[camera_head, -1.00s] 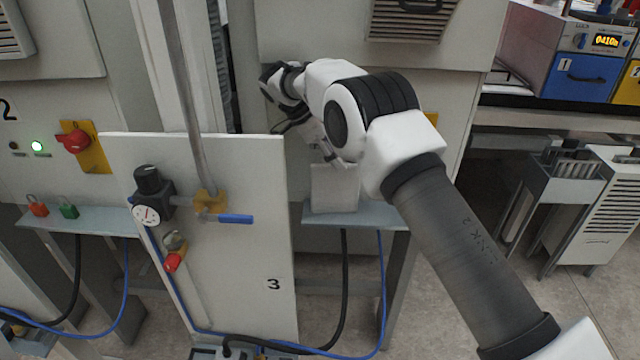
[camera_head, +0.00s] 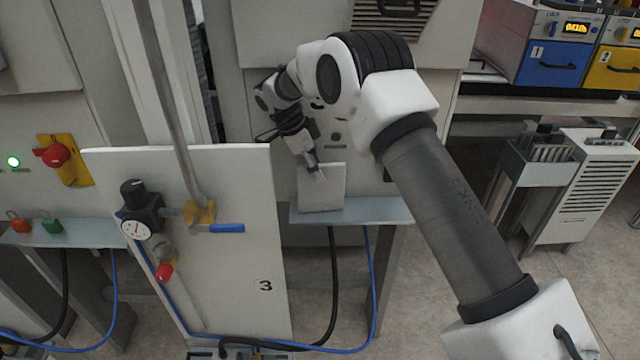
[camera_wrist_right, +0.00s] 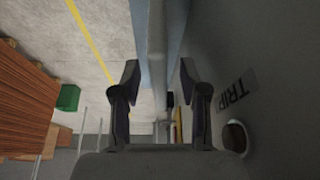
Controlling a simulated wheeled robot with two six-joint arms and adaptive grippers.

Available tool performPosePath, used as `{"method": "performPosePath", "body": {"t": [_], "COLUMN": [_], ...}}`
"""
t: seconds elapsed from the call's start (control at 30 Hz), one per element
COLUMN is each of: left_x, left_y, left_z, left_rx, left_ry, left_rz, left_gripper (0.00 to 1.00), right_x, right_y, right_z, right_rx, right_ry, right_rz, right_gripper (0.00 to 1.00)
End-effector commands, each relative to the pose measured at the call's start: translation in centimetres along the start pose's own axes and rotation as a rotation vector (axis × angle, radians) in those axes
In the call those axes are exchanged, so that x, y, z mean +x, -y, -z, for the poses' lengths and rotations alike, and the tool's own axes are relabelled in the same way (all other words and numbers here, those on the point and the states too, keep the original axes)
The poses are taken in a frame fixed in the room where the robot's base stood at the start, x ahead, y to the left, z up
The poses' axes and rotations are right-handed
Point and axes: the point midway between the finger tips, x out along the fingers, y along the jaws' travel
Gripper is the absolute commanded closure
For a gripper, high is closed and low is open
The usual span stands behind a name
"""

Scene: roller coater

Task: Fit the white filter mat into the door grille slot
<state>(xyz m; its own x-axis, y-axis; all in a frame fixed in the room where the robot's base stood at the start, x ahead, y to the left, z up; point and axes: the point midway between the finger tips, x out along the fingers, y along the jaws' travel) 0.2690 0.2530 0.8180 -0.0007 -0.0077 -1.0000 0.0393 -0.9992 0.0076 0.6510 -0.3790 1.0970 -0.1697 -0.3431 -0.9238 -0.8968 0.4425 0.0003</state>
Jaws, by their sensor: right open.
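A pale, flat square panel, which looks like the white filter mat (camera_head: 322,195), stands nearly upright on the blue-grey ledge (camera_head: 360,212) against the cabinet. My right gripper (camera_head: 316,170) is at its upper edge, pointing down. In the right wrist view the jaws (camera_wrist_right: 157,80) are open, with a grey upright strip between them, probably the mat edge-on. I cannot tell whether the fingers touch it. A slatted grille (camera_head: 392,22) with a dark handle is on the cabinet above, cut off by the top edge. My left gripper is not in view.
A white panel marked 3 (camera_head: 262,240) with a gauge, valve and blue lever stands left of the mat. Black and blue hoses (camera_head: 370,290) hang below the ledge. Blue and yellow drawers (camera_head: 550,62) and white slatted units (camera_head: 590,180) stand at the right.

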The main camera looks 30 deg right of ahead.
Motion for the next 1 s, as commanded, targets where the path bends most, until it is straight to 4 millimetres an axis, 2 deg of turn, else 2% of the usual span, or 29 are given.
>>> {"method": "performPosePath", "body": {"t": [0.33, 0.83, 0.87, 0.9, 0.97, 1.0], "left_x": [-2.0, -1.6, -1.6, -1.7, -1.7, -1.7], "left_y": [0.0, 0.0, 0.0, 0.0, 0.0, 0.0], "left_z": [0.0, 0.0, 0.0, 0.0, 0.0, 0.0], "left_rx": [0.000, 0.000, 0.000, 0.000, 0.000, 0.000], "left_ry": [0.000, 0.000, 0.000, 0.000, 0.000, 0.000], "left_rz": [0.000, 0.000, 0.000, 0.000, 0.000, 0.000], "left_gripper": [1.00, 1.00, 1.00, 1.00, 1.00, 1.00], "right_x": [4.8, 5.4, 5.4, 5.3, 5.3, 5.3], "right_y": [-0.1, 0.0, 0.0, 0.0, 0.0, 0.0], "right_z": [0.3, 0.1, 0.1, 0.1, 0.1, 0.1], "right_rx": [-0.001, 0.000, 0.000, 0.000, 0.000, 0.000], "right_ry": [-0.002, -0.001, -0.001, -0.001, -0.001, -0.001], "right_rz": [-0.002, 0.000, 0.000, 0.000, 0.000, 0.000], "right_gripper": [0.56, 0.56, 0.60, 0.74, 0.95, 1.00]}}
